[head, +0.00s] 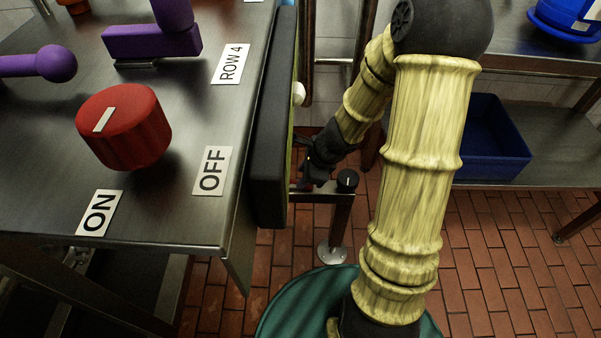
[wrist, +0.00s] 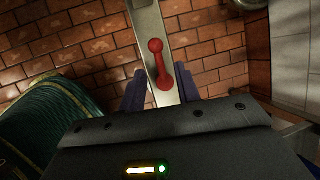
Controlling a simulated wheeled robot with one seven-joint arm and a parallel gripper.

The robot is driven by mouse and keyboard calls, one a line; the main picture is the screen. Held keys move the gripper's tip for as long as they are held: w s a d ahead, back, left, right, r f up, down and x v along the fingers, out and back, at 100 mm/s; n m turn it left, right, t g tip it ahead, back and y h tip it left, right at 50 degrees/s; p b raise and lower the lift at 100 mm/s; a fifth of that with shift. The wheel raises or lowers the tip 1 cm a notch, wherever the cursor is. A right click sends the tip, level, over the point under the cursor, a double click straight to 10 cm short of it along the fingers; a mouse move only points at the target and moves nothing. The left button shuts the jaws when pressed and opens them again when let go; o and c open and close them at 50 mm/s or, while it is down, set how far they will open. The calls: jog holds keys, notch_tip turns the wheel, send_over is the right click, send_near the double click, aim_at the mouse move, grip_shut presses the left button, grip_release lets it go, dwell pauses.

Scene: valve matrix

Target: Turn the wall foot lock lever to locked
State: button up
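A red lever (wrist: 159,65) with rounded ends lies along a narrow metal bar (wrist: 147,22) in the wrist view. I see no locked marking beside it. My gripper (wrist: 160,88) is open, with its two dark blue fingers apart on either side of the bar. The lever's nearer end shows between the fingers, its farther end beyond them. I see no finger touching it, and the height gap cannot be told. In the head view my gripper (head: 312,172) is low beside the steel table, small and dark; the lever is mostly hidden there.
A steel table (head: 215,225) with a red knob (head: 125,127), purple handles and ON, OFF and ROW 4 labels fills the left. A metal post with a black knob (head: 347,181) stands close to my gripper. A blue bin (head: 492,140) sits on a shelf at right. Brick floor is open at lower right.

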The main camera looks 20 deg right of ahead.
jog(key=p+v, duration=0.8)
jog(key=v, duration=0.6)
